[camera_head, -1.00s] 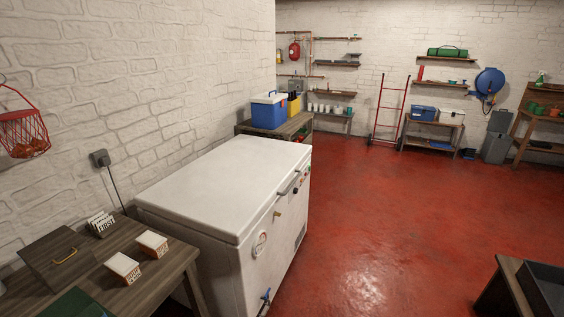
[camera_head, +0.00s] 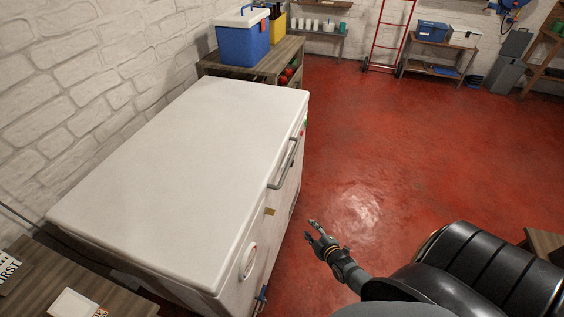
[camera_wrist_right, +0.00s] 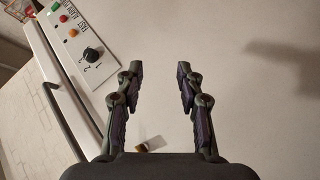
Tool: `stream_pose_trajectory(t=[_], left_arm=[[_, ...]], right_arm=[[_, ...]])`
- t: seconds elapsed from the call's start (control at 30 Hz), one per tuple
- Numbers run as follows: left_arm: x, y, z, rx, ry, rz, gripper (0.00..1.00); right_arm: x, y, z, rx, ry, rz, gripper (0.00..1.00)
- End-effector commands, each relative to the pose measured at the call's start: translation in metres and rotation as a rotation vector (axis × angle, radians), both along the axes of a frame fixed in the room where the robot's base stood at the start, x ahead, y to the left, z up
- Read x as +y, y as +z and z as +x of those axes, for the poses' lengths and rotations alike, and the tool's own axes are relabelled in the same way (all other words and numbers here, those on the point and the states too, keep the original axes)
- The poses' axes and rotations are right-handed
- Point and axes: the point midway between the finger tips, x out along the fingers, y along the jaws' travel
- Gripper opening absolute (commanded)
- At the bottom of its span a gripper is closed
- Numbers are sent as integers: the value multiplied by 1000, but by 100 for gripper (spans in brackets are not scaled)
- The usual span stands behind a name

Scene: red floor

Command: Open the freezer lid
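The white chest freezer shows in the head view with its lid (camera_head: 185,160) shut and flat. A grey bar handle (camera_head: 283,168) is on the lid's front edge; a dark bar in the right wrist view (camera_wrist_right: 62,120) appears to be this handle. My right gripper (camera_head: 311,229) is in front of the freezer, right of its front face and apart from the handle. The right wrist view shows its two fingers (camera_wrist_right: 159,72) spread with nothing between them. My left gripper is not in view.
A control panel (camera_wrist_right: 78,40) with coloured buttons and a dial is beside the handle. A blue cooler (camera_head: 242,38) stands on a wooden table behind the freezer. A wooden table (camera_head: 60,285) is at the near left. The red floor (camera_head: 420,140) to the right is clear.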

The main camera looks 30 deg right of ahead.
Motion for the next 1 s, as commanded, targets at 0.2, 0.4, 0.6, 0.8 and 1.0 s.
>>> stream_pose_trajectory(t=[0.2, 0.4, 0.6, 0.8, 1.0], left_arm=[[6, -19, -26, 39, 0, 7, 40], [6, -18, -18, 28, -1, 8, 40], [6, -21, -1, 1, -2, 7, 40], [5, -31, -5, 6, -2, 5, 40], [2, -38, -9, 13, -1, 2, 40]], right_arm=[[-2, 162, 70, -438, 107, -419, 37], [0, 199, 76, -520, 104, -515, 37], [-2, 201, 97, -522, 103, -516, 37], [-6, 205, 140, -521, 103, -513, 37], [-8, 209, 170, -518, 104, -513, 37]])
